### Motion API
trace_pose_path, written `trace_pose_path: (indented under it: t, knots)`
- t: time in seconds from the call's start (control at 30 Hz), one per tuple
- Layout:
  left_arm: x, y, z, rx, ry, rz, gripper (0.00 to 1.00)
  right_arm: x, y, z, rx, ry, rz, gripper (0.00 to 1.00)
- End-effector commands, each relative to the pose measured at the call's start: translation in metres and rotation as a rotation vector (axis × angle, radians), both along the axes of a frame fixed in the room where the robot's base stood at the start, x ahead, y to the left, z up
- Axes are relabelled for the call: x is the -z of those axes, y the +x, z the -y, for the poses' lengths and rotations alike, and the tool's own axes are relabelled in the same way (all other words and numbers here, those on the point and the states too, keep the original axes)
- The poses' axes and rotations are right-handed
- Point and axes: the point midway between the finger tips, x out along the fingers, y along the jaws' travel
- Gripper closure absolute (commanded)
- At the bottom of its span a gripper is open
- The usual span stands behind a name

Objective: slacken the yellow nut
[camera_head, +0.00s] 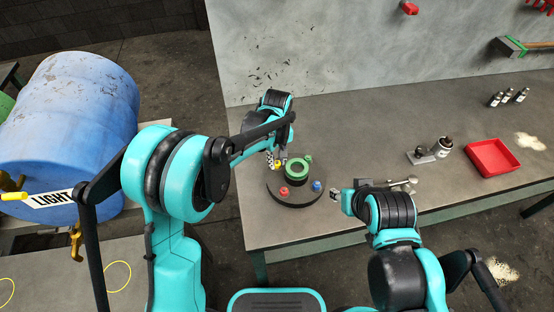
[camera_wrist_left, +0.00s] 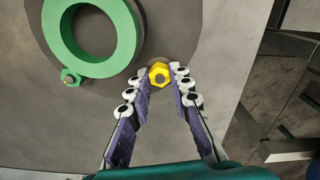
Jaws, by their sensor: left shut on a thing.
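The yellow nut (camera_wrist_left: 159,74) sits between the two fingertips of my left gripper (camera_wrist_left: 160,80), seen in the left wrist view. The fingers touch it from both sides. In the head view my left gripper (camera_head: 275,162) reaches down to the left edge of a dark round base (camera_head: 295,202), where the yellow nut is mostly hidden. A red nut (camera_head: 284,191) and a blue nut (camera_head: 316,186) are near the front. My right gripper (camera_head: 334,198) is right of the base, apart from it; its fingers are too small to judge.
A grey metal table (camera_head: 375,130) carries the base. Metal parts (camera_head: 430,153), a red tray (camera_head: 491,158) and small bottles (camera_head: 507,97) are to the right. The table behind the base is mostly clear.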

Motion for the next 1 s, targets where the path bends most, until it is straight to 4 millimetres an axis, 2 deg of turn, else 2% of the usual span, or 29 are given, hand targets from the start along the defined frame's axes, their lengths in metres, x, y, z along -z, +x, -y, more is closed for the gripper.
trace_pose_path:
  t: [0.3,0.87,0.9,0.97,1.0]
  knots:
    - [0.0007,-0.0005,-0.0001,-0.135,0.0,-0.001,1.0,0.0001,0.0001,0.0,0.0,0.0,0.0,0.6]
    - [0.0008,-0.0006,-0.0002,-0.166,0.0,-0.001,1.0,0.0001,0.0001,0.0,0.0,0.0,0.0,0.6]
    - [0.0008,-0.0006,-0.0002,-0.166,0.0,-0.001,0.77,0.0001,0.0001,0.0,0.0,0.0,0.0,0.6]
    - [0.0008,-0.0006,-0.0002,-0.166,0.0,-0.001,0.61,0.0001,0.0,0.0,0.0,0.0,0.0,0.6]
    - [0.0007,-0.0005,-0.0001,-0.166,0.0,-0.001,0.59,0.0,0.0,0.0,0.0,0.0,0.0,0.6]
